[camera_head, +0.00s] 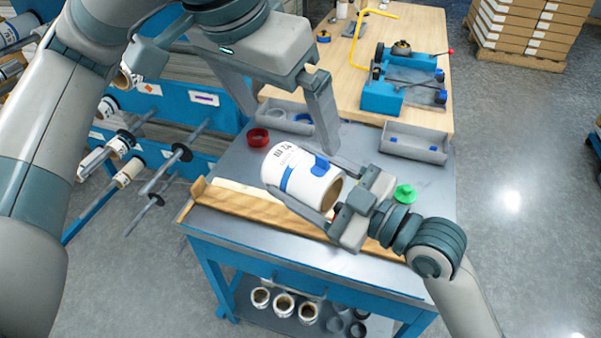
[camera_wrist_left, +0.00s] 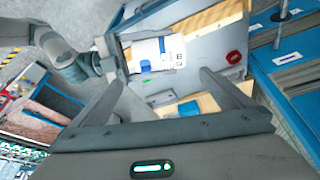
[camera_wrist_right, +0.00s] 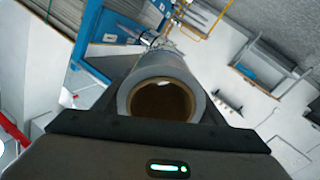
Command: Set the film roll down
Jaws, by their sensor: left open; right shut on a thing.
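The film roll (camera_head: 283,166) is white with blue marks, dark print and a brown core. My right gripper (camera_head: 325,190) is shut on the core-end part of it, over the worktable (camera_head: 420,200) and its wooden cradle (camera_head: 245,211). I cannot tell whether the roll touches the cradle. In the right wrist view the roll's open end (camera_wrist_right: 163,78) faces me between the fingers. My left gripper (camera_head: 290,125) is open and empty, above and behind the roll. In the left wrist view the roll (camera_wrist_left: 160,50) shows beyond its spread fingers (camera_wrist_left: 160,80).
A red ring (camera_head: 257,137) and grey trays (camera_head: 414,142) lie toward the table's far side. A green knob (camera_head: 405,193) is right of my right gripper. A wooden bench (camera_head: 425,30) with a blue device (camera_head: 385,98) adjoins behind. A blue rack with rods (camera_head: 190,100) stands left.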

